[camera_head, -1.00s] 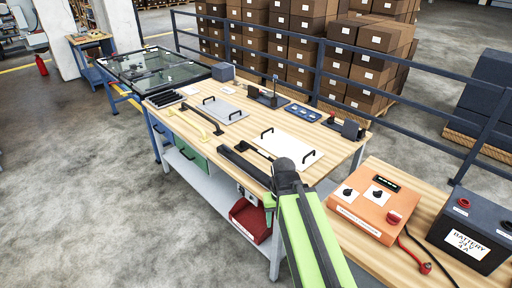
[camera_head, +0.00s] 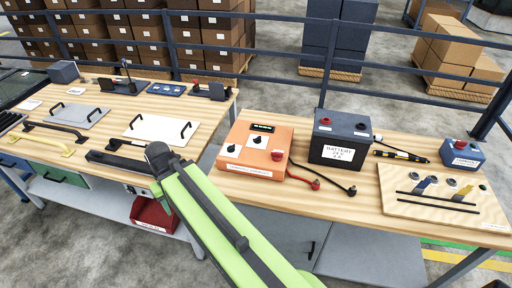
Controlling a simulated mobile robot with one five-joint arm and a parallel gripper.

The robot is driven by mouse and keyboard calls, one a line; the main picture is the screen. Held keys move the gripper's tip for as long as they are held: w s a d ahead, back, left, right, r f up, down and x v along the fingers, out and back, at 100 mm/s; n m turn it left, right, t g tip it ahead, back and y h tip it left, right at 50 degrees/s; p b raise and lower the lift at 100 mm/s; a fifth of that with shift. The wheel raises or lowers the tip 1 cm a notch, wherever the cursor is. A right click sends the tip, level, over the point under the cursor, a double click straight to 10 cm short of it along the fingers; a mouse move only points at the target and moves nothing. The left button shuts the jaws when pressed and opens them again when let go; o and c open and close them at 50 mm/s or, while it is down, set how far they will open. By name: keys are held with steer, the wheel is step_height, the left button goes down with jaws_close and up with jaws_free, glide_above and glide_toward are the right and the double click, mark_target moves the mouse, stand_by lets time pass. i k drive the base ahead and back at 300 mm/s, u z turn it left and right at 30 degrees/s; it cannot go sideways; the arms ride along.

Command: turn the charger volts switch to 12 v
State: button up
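The orange charger box (camera_head: 227,156) sits on the right-hand wooden bench, left of the battery. Its top has two black knobs on white plates: a rear knob (camera_head: 257,140) and a front-left knob (camera_head: 233,149). A dark display (camera_head: 262,128) is at its back and a red part (camera_head: 277,156) at its right. The knob labels and pointer settings are too small to read. My gripper (camera_head: 98,150) is over the left bench, well left of the charger. Its two dark fingers look spread and empty. My green arm runs up from the bottom, in front of the charger.
A dark battery (camera_head: 340,137) stands right of the charger, with red and black leads (camera_head: 318,184) between them. A wooden panel with switches (camera_head: 445,195) and a blue box (camera_head: 462,155) are farther right. Handled plates (camera_head: 160,129) lie on the left bench. A railing runs behind.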

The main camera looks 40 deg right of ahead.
mark_target(231, 149)
steer(key=u, duration=4.95)
steer(key=i, duration=0.1)
steer(key=z, duration=2.75)
steer(key=k, duration=1.25)
steer(key=z, duration=0.65)
steer(key=i, duration=1)
steer(key=u, duration=0.1)
